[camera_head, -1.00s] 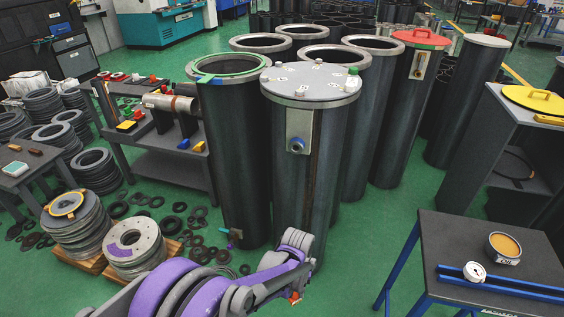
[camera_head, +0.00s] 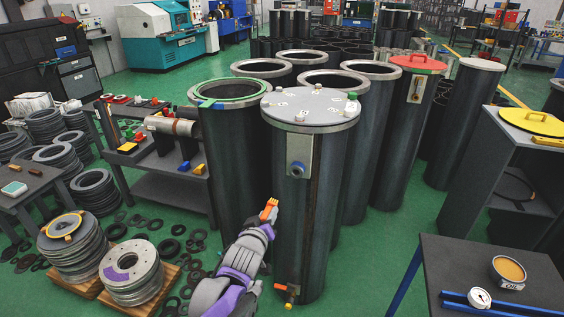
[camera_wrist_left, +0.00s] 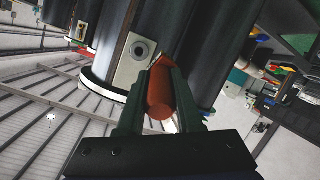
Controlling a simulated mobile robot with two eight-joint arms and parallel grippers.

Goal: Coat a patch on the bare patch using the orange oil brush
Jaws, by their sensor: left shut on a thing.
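My left gripper (camera_head: 262,230) reaches up from the bottom of the head view, in front of the gap between the two front cylinders. It is shut on the orange oil brush (camera_head: 270,208), whose orange end points up. In the left wrist view, the brush's orange-red handle (camera_wrist_left: 160,92) sits between the dark fingers; its bristles are not clearly visible. The front cylinder (camera_head: 290,235) stands upright with a grey lid, a metal plate with a round port (camera_head: 298,168) and a brownish vertical strip (camera_head: 312,205). I cannot tell which area is the bare patch. My right gripper is not in view.
An oil tin (camera_head: 508,271) and a gauge (camera_head: 480,298) are on the dark table (camera_head: 445,265) at right. A red-and-yellow valve (camera_head: 287,292) sticks out low on the front cylinder. Flanged discs (camera_head: 132,272) are stacked on pallets at left. Green floor shows between.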

